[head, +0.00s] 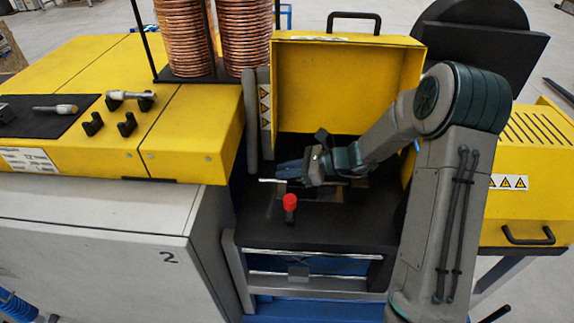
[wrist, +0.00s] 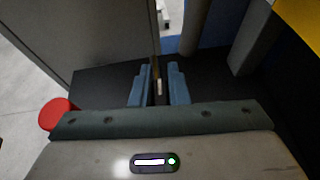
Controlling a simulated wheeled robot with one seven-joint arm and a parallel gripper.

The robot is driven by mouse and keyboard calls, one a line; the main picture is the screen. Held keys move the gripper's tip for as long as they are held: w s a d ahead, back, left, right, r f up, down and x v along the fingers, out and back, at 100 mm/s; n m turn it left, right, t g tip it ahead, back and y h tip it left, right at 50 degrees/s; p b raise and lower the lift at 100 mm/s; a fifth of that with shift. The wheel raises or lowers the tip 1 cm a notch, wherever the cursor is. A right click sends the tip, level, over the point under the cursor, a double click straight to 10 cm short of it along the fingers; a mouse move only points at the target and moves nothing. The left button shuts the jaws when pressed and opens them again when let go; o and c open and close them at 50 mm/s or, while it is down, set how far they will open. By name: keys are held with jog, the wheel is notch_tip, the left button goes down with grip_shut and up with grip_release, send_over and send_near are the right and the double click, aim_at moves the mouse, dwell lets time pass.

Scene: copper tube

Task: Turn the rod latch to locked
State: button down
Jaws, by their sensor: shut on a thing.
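My gripper (head: 284,172) reaches into the machine bay under the raised yellow cover. Its blue fingers also show in the wrist view (wrist: 159,88). They are shut on the rod latch, a thin light metal rod (head: 268,180) that sticks out to the left of the fingers in the head view. A short pale piece of it shows between the fingertips in the wrist view (wrist: 159,86). The fingers hide most of the latch, so I cannot tell its full angle.
A red knob (head: 290,202) stands just in front of my gripper. The yellow cover (head: 340,90) rises behind it, and a grey post (head: 251,110) stands at left. Copper coils (head: 183,40) and a yellow bench (head: 200,125) with tools lie further left.

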jog(key=shift+s+n+g, duration=0.1)
jog(key=shift+n+g, duration=0.6)
jog(key=shift+g, duration=0.1)
jog(key=c, duration=1.4)
grip_release()
jog(key=shift+t, duration=0.3)
